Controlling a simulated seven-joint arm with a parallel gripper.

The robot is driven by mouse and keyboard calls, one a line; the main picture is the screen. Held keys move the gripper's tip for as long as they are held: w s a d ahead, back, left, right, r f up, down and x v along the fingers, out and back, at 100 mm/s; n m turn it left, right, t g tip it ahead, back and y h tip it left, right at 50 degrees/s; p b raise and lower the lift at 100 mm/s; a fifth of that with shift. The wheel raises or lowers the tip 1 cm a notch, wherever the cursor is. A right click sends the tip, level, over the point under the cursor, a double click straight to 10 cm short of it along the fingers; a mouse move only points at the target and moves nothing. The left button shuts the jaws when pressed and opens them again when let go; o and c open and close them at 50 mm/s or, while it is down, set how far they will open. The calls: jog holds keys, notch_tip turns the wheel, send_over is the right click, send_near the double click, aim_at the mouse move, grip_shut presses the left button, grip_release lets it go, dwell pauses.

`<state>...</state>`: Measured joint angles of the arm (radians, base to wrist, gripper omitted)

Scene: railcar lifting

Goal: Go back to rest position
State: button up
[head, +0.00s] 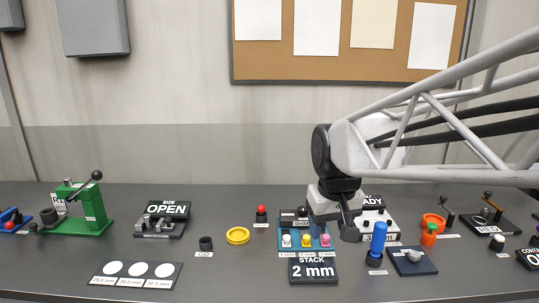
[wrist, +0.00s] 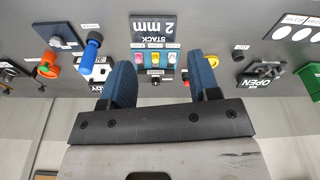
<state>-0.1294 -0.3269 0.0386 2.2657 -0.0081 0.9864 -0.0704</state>
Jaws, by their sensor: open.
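My gripper (head: 334,222) hangs above the table at the right of centre in the head view, over the back of the blue button panel. In the wrist view my gripper (wrist: 163,75) shows two blue-padded fingers spread apart with nothing between them. The panel with white, yellow and pink buttons (wrist: 155,58) lies beyond the fingertips. The panel also shows in the head view (head: 306,247), with its back edge partly hidden by my gripper. I cannot tell how high the fingertips are above it.
A "STACK 2 mm" sign (head: 313,269) stands before the panel. A blue cylinder (head: 378,238) and orange-green piece (head: 429,234) stand right. A yellow ring (head: 238,235), "OPEN" sign (head: 167,209) and green press (head: 80,210) are left. A white "READY" box (head: 378,222) is partly hidden behind my gripper.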

jog(key=s+d+f+m, duration=0.1)
jog(key=s+d+f, duration=0.2)
jog(key=s, duration=0.5)
jog(key=s+d+f+m, duration=0.1)
jog(key=s+d+f, duration=0.2)
jog(key=s, duration=0.5)
jog(key=shift+s+d+f+m+t, duration=0.15)
jog(key=shift+s+f+m+t, duration=0.15)
jog(key=shift+s+f, duration=0.05)
